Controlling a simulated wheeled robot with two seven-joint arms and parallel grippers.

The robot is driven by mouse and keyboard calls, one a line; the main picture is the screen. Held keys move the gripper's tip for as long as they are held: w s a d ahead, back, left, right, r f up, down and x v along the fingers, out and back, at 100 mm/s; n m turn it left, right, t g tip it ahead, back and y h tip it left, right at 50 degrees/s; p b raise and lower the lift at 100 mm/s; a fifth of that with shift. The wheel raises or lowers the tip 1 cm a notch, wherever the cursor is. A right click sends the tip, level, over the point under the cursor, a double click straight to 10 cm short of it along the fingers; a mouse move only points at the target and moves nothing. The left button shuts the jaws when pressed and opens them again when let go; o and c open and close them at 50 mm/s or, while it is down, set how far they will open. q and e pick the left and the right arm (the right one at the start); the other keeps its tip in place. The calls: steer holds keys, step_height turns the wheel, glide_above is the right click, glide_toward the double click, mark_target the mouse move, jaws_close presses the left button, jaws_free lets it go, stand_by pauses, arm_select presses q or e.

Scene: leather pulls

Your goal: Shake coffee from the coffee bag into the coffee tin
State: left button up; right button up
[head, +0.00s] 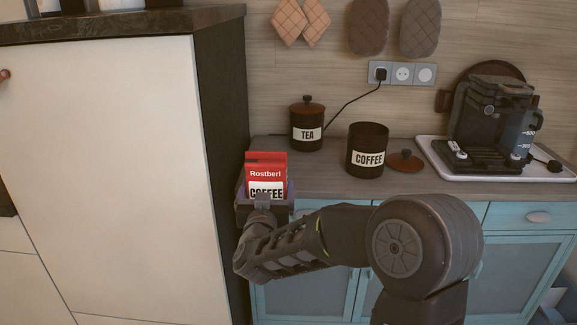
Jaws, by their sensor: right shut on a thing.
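A red coffee bag (266,172) labelled "Rostberl COFFEE" stands upright in my right gripper (264,196), at the left end of the counter. The gripper is shut on the bag's lower part, and its fingertips are partly hidden. A dark coffee tin (367,142) with a "COFFEE" label stands upright and open on the counter, to the right of the bag and apart from it. A brown lid with a dark knob (406,160) lies on the counter just right of the tin. My left gripper is not in view.
A closed tea tin (307,133) stands behind, between bag and coffee tin. A coffee machine (487,120) sits on a white tray (437,160) at the right. A tall cream cabinet (110,150) with a dark side stands close left of the bag. A cord runs to the wall socket (402,74).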

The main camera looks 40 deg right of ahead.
steer(key=s+a+f+n+t+y, duration=0.1)
steer(key=a+f+n+y, duration=0.1)
steer(key=a, duration=0.7)
steer(key=s+a+f+n+t+y, duration=0.1)
steer(key=a+f+y, duration=0.2)
steer(key=a, duration=0.6)
steer(key=shift+s+a+f+n+t, duration=0.15)
steer(key=shift+s+f+n+t, duration=0.15)
steer(key=shift+s+f+n, duration=0.15)
steer(key=shift+w, duration=0.1)
